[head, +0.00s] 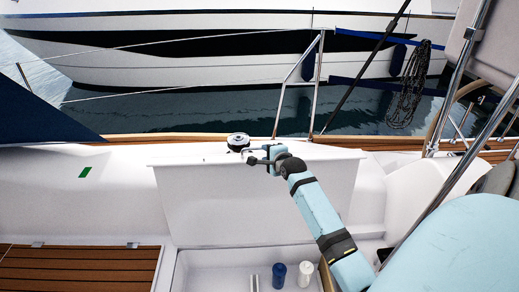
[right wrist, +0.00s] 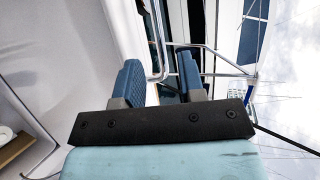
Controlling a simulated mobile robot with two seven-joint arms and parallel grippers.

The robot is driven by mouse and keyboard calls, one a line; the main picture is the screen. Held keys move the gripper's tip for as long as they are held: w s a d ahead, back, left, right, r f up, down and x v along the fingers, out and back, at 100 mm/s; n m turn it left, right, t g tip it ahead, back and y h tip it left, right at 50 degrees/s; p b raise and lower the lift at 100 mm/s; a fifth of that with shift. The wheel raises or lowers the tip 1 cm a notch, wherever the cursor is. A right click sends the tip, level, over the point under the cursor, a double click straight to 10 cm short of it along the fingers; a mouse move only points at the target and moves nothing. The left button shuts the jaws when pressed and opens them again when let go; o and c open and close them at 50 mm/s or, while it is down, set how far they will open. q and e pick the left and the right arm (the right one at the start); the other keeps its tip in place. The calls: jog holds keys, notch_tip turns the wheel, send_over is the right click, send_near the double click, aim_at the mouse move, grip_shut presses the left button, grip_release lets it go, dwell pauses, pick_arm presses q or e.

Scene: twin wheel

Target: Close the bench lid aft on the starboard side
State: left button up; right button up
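The bench lid (head: 262,205) is a white panel standing upright, open, at the back of an open locker (head: 228,262) in the head view. A pale panel that looks like the same lid fills the left of the right wrist view (right wrist: 50,60). My right gripper (head: 251,156) is at the lid's top edge, just left of its middle. Its two fingers stand apart with nothing between them in the right wrist view (right wrist: 160,75). I cannot tell whether they touch the lid. My left gripper is not in view.
A blue bottle (head: 279,275) and a white bottle (head: 305,273) stand in the locker. A winch (head: 238,142) sits on the coaming close to my right gripper. A metal rail (head: 317,85) rises behind. A closed slatted teak seat (head: 80,268) lies left.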

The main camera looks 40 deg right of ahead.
aim_at(260, 149)
jog(key=x, duration=0.7)
grip_shut()
